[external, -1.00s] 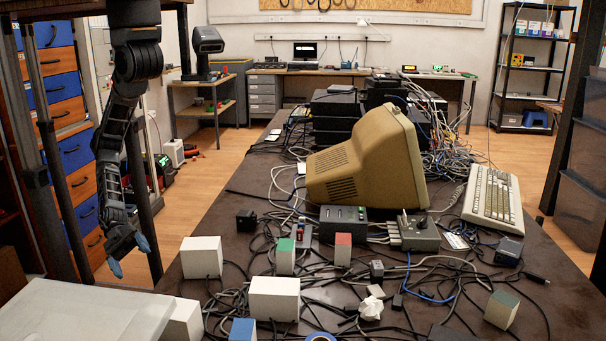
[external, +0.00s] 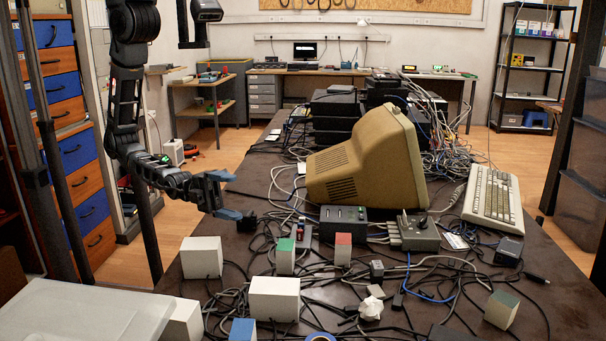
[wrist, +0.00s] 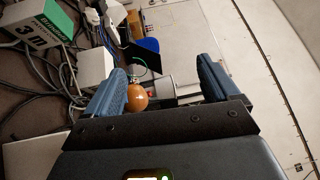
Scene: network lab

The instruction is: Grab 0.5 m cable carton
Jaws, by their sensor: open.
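Small white cartons with coloured ends lie on the dark table in the external view: a green-marked one (external: 285,261), a red-marked one (external: 343,253), a blue-marked one (external: 242,331) and a grey-green-topped one (external: 502,310). No 0.5 m label is readable, so I cannot tell which is the 0.5 m carton.
Plain white boxes (external: 202,258) (external: 274,298) stand among tangled cables. A tilted beige monitor (external: 350,165), a grey control box (external: 414,233) and a keyboard (external: 492,196) lie to the right. A white lid (external: 80,312) fills the near left. An orange ball (wrist: 137,97) shows in the wrist view.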

